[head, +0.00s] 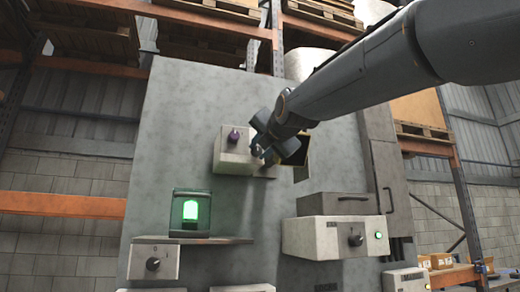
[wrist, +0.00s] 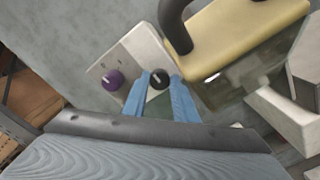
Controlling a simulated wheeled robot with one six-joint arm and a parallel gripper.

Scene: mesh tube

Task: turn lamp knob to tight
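A pale control box (head: 232,158) on the grey panel carries a purple knob (head: 234,136) and a black knob. In the wrist view the purple knob (wrist: 113,79) is on the left and the black knob (wrist: 158,80), with a white pointer mark, is right of it. My gripper (wrist: 161,77) has its two blue fingers on either side of the black knob, apart from each other; firm contact cannot be made out. In the head view my gripper (head: 262,150) covers the box's right part. No readable label shows which knob is the lamp's.
A yellow block with a dark handle (wrist: 235,35) stands close right of the fingers. Other knob boxes are at lower left (head: 152,262) and lower right (head: 330,238). Bare panel lies left of the box.

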